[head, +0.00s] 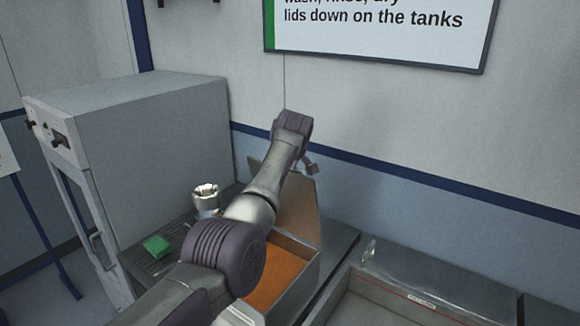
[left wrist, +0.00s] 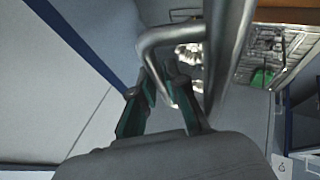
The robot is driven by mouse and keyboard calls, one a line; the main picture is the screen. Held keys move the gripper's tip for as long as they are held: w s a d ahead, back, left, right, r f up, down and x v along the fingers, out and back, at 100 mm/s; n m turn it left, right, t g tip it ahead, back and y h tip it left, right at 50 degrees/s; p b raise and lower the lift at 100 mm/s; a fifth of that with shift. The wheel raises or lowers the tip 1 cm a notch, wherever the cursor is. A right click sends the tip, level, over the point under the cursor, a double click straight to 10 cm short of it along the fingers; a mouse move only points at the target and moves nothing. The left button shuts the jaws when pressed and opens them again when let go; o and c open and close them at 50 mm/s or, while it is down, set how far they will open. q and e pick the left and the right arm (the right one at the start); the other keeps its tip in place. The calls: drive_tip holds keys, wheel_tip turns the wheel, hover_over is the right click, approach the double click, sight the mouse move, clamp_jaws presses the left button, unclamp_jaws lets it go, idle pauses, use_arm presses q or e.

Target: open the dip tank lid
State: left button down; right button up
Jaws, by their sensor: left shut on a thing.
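The dip tank (head: 312,267) is a metal box with orange liquid inside, low in the middle of the head view. Its lid (head: 300,208) stands raised steeply at the back of the tank, its inner face tinted brown. My left arm crosses in front and hides part of the tank and lid. My left gripper (head: 311,168) is at the lid's upper edge, mostly hidden by the wrist. In the left wrist view, the fingers (left wrist: 163,95) are shut on the lid's bent grey bar handle (left wrist: 160,40). My right gripper is in neither view.
A large grey cabinet (head: 150,125) stands at the left. A green block (head: 157,246) and a shiny metal housing (head: 206,198) are on the grated surface beside the tank. Another metal basin (head: 425,297) is at the right. The wall with a sign (head: 380,25) is close behind.

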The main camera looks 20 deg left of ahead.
use_arm(q)
drive_tip(key=c, duration=1.6)
unclamp_jaws()
drive_tip(key=shift+w+d+r, duration=0.2)
drive_tip(key=shift+r, duration=0.2)
drive_tip(key=shift+o, duration=1.4)
drive_tip(key=shift+w+f, duration=0.2)
drive_tip(key=shift+o, duration=0.6)
drive_tip(key=shift+w+f, duration=0.2)
drive_tip(key=shift+w, duration=0.05)
drive_tip(key=v, duration=1.1)
drive_tip(key=shift+s+d+r, duration=0.2)
drive_tip(key=shift+s, duration=0.1)
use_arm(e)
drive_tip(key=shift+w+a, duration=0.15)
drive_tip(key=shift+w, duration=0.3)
